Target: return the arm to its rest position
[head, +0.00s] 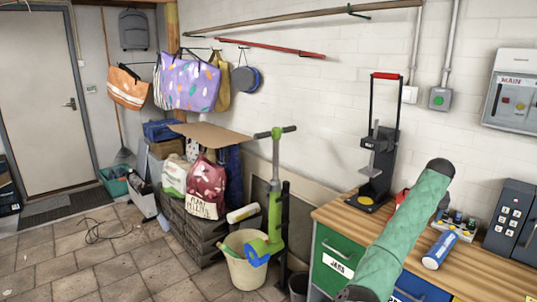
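A green padded arm link of mine (403,235) with dark ends slants up from the bottom edge at the right of the head view. It covers part of the workbench from my viewpoint. I cannot tell which arm it belongs to or whether it touches anything. Neither gripper is in view, so I cannot see whether they are open or hold anything. A tall black stand with a red top handle (385,76) stands upright on the wooden bench (335,212), left of the link.
On the bench, a blue can (440,250) lies beside the link, near a dark keypad box (511,218). The tiled floor (100,265) at lower left is mostly clear.

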